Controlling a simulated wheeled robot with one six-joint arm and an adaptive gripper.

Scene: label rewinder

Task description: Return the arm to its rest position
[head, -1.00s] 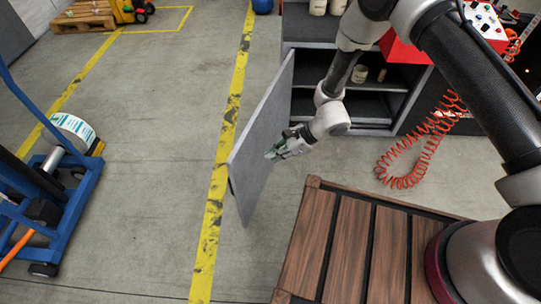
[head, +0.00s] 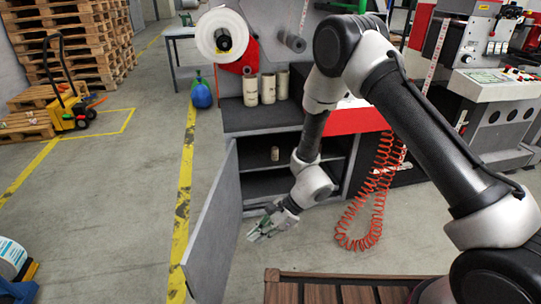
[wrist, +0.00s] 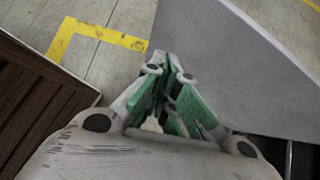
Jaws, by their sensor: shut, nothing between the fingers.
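My gripper (head: 262,232) is at the end of my arm, low in front of the open cabinet (head: 296,182), on the inner side of its grey door (head: 213,232). In the wrist view my gripper (wrist: 168,62) has its green-padded fingers together at the tips, with nothing held. The door (wrist: 235,70) fills the upper right of that view, beside the fingers. I cannot tell whether they touch it.
A small container (head: 275,154) stands on the cabinet shelf. A red coiled hose (head: 362,205) hangs right of the cabinet. A brown slatted platform (head: 330,290) is in front. White rolls (head: 268,88) stand on the cabinet top. Floor left of the yellow line is mostly clear.

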